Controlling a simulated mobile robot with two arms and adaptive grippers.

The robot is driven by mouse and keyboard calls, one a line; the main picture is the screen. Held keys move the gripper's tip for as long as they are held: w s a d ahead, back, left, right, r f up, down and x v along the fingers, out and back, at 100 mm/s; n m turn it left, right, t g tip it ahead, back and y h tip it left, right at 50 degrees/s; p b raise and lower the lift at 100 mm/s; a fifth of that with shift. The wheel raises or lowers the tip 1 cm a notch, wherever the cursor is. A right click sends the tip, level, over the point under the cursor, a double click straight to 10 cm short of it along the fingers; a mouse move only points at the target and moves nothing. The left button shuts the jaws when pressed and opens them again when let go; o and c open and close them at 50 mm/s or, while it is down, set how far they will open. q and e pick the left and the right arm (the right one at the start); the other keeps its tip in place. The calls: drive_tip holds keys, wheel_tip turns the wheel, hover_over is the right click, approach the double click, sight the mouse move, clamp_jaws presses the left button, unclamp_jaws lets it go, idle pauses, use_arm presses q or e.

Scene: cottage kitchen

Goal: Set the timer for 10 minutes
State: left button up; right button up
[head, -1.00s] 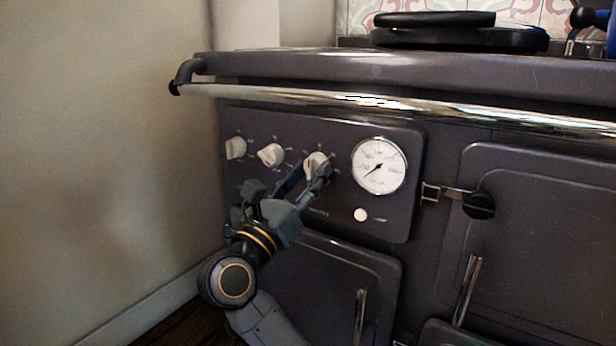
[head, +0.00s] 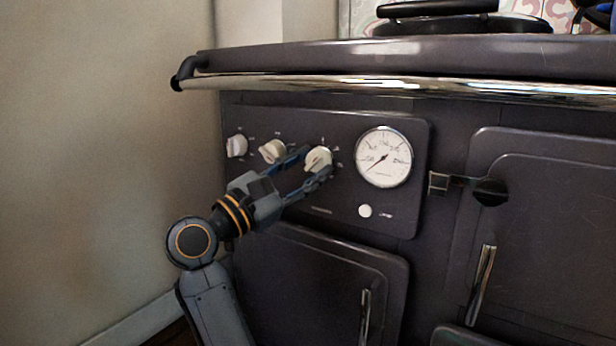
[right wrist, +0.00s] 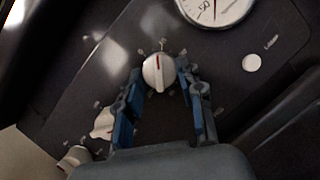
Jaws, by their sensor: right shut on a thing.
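The timer knob is the rightmost of the three pale knobs, a white dial (head: 319,157) on the dark stove panel. My right gripper (head: 318,161) reaches it from the lower left, with a finger on either side. In the right wrist view the knob (right wrist: 157,76) sits between the tips of the right gripper (right wrist: 160,70), and the fingers are shut on it. A red line on the knob points toward the top of that view. The small marks around it are too blurred to read. My left gripper is not in view.
Two other pale knobs, the middle (head: 272,151) and left one (head: 237,146), stand close to the gripper. A round gauge (head: 383,157) and white button (head: 365,211) lie to the right. A chrome rail (head: 400,88) juts out above. The wall (head: 110,150) is at left.

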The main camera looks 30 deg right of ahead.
drive_tip(key=shift+m+g, duration=0.4)
drive_tip(key=shift+m, duration=0.3)
drive_tip(key=o, duration=1.2)
drive_tip(key=shift+w, duration=0.1)
drive_tip(key=shift+c, duration=0.2)
drive_tip(key=shift+r, duration=0.1)
wheel_tip(320, 180, up, 10)
drive_tip(key=shift+f, duration=0.1)
